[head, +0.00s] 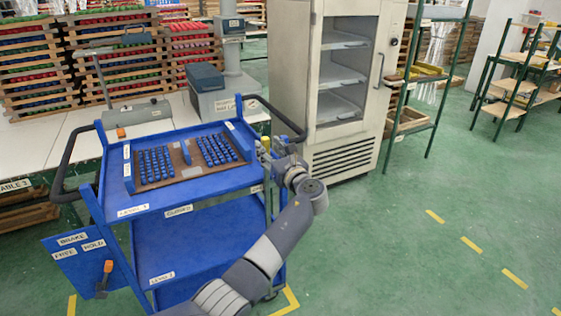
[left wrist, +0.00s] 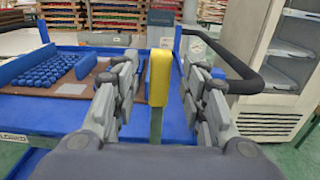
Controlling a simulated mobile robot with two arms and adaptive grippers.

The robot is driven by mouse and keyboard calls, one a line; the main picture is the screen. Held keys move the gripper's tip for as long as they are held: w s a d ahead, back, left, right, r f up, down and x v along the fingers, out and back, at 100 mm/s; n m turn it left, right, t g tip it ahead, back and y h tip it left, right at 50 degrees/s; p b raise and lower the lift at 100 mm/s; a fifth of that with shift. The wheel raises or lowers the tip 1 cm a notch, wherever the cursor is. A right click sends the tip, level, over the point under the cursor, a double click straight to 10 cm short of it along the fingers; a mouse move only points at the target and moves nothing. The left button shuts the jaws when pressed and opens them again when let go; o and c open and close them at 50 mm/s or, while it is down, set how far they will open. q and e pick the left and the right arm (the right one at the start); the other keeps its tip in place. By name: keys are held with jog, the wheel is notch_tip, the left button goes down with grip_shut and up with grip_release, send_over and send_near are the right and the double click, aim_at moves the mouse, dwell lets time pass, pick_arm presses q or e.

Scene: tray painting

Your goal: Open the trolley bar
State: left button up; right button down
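The blue trolley (head: 143,219) stands at the left of the head view, with a "CLOSED" label (head: 179,210) on the front edge of its top level. An upright yellow-topped handle (left wrist: 159,78) shows in the middle of the left wrist view. It also shows as a small yellow piece at the trolley's right side in the head view (head: 265,143). My left gripper (left wrist: 163,85) is open, one finger on each side of the handle, with gaps visible between. In the head view my left gripper (head: 270,160) is at the trolley's right edge. My right gripper is out of view.
A brown tray of blue pieces (head: 185,162) lies on the trolley top. Black curved push handles (head: 278,116) rise at its ends. A brake panel (head: 85,248) with an orange lever hangs at lower left. A glass-door cabinet (head: 338,85) stands behind. The floor at right is clear.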

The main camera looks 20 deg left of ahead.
pick_arm(q)
jog(key=v, duration=0.8)
jog(key=shift+s+d, duration=0.2)
jog(key=shift+c, duration=0.2)
